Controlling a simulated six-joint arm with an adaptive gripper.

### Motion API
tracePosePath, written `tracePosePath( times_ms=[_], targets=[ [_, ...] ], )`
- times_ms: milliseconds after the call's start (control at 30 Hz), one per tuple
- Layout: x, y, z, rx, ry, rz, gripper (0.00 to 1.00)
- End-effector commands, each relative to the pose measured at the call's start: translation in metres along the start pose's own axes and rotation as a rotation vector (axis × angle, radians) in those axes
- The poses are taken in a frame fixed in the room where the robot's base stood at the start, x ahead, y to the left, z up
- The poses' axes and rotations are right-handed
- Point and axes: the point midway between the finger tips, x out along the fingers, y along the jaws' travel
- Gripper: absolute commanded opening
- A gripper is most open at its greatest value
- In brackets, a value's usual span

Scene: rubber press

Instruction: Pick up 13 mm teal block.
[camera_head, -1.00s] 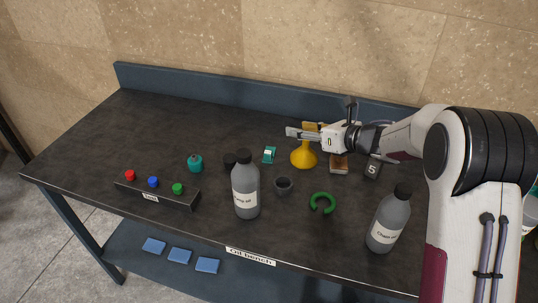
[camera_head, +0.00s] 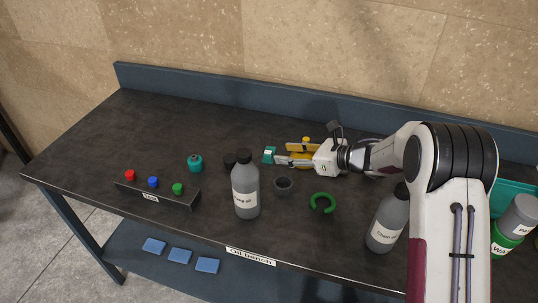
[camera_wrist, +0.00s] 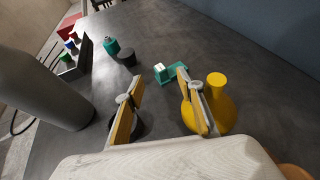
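The teal block (camera_head: 269,155) lies on the dark bench top, with a white label on its upper face. In the wrist view the teal block (camera_wrist: 174,75) is just beyond my fingertips, closer to the right finger. My gripper (camera_head: 282,155) reaches left across the bench, low, with its tips close to the block's right side. In the wrist view my gripper (camera_wrist: 159,77) has its two yellow-padded fingers spread apart with nothing between them. Whether the right fingertip touches the block I cannot tell.
A yellow funnel-shaped object (camera_wrist: 218,100) stands close beside my right finger. A grey bottle (camera_head: 246,190), a dark cup (camera_head: 283,185) and a green open ring (camera_head: 322,203) are nearer the front edge. A black cylinder (camera_wrist: 127,57) and a teal jar (camera_head: 195,163) stand left of the block.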

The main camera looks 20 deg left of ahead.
Motion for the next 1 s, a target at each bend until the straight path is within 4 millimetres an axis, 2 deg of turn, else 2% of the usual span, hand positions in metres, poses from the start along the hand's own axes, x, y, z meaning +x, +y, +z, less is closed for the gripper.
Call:
tracePosePath(
  times_ms=[233,733,1000],
  targets=[
    [0.019,0.001,0.0,0.001,0.0,0.001,0.38],
    [0.025,0.001,-0.001,0.002,0.001,0.001,0.38],
    [0.053,0.001,-0.003,0.002,0.0,0.002,0.38]
  ],
)
